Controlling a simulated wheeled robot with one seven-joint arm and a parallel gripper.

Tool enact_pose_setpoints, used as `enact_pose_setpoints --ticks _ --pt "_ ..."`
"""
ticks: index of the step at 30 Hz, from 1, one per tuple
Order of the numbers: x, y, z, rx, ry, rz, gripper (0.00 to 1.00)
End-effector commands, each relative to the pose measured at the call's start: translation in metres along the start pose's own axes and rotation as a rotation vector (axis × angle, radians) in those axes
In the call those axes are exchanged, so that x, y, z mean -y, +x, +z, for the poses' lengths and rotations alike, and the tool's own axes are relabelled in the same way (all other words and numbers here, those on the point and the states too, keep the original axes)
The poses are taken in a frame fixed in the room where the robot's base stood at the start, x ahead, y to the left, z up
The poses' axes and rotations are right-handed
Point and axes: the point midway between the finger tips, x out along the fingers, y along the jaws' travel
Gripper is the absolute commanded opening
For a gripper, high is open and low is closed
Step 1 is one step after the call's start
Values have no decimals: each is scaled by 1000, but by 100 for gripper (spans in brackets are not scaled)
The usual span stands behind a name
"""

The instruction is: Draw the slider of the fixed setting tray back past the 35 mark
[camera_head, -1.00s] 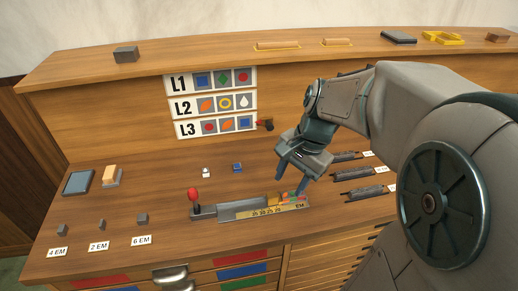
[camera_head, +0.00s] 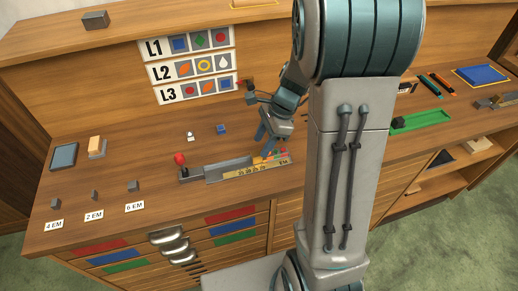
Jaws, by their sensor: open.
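The setting tray (camera_head: 214,177) lies on the bench top, a long grey channel with a yellow numbered scale (camera_head: 245,171) along its front. A red ball knob (camera_head: 180,159) stands upright on a dark block at its left end; I take this for the slider, though its exact position against the 35 mark is too small to read. Small coloured pieces (camera_head: 281,152) sit in the tray's right end. My gripper (camera_head: 265,146) is open, pointing down over the right part of the tray, well right of the knob. Whether its fingers touch anything there is unclear.
Two small pieces, one white (camera_head: 190,136) and one blue (camera_head: 221,129), stand behind the tray. A blue-grey pad (camera_head: 64,156) and an orange-topped block (camera_head: 97,147) are at left. Small grey blocks with EM labels line the front left. My arm hides the bench right of the tray.

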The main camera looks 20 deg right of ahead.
Motion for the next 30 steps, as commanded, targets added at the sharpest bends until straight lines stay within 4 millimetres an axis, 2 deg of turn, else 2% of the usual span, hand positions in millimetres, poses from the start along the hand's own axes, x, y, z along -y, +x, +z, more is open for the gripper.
enact_pose_setpoints --ticks 3,7,18,19,23,24,30 --pt "-1 20 0 0 1 3 44" --pt "-1 33 0 0 0 2 44" --pt "0 39 0 -1 -1 0 44" --pt "0 39 0 -1 -1 0 41" --pt "0 39 0 -1 -1 0 5" --pt "0 39 0 -1 -1 0 0" --pt "0 39 1 -1 6 -3 0"
